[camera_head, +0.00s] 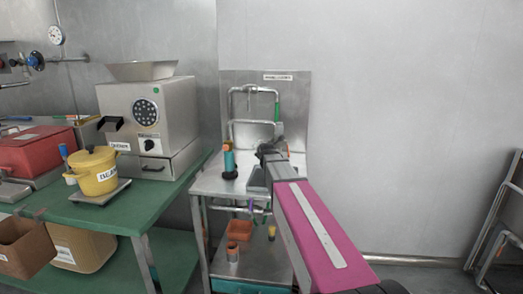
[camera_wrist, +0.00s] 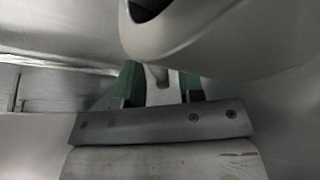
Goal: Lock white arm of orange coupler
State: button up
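My gripper (camera_head: 272,152) is at the metal sink stand in the head view, at the far end of my arm, which hides much of what lies there. A small orange part (camera_head: 289,151), possibly the orange coupler, shows just right of it. The coupler's white arm cannot be made out in the head view. In the wrist view my gripper's two green-padded fingers (camera_wrist: 160,88) stand apart. A pale, narrow shape shows between them; I cannot tell whether it is the white arm or whether the fingers touch it. A large grey rounded metal body (camera_wrist: 215,40) is close above the fingers.
The sink stand (camera_head: 212,182) carries bent pipes with a green handle (camera_head: 278,110) and a teal-and-orange object (camera_head: 228,160). At left, a green table (camera_head: 120,215) holds a metal grinder (camera_head: 150,110), a yellow pot (camera_head: 95,170) and a red box (camera_head: 35,150).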

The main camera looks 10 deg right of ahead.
grip_shut()
jog(key=shift+s+d+f+n+g+h, duration=0.25)
jog(key=shift+d+f+n+h, duration=0.2)
jog(key=shift+n, duration=0.55)
jog(key=shift+o, duration=1.3)
grip_release()
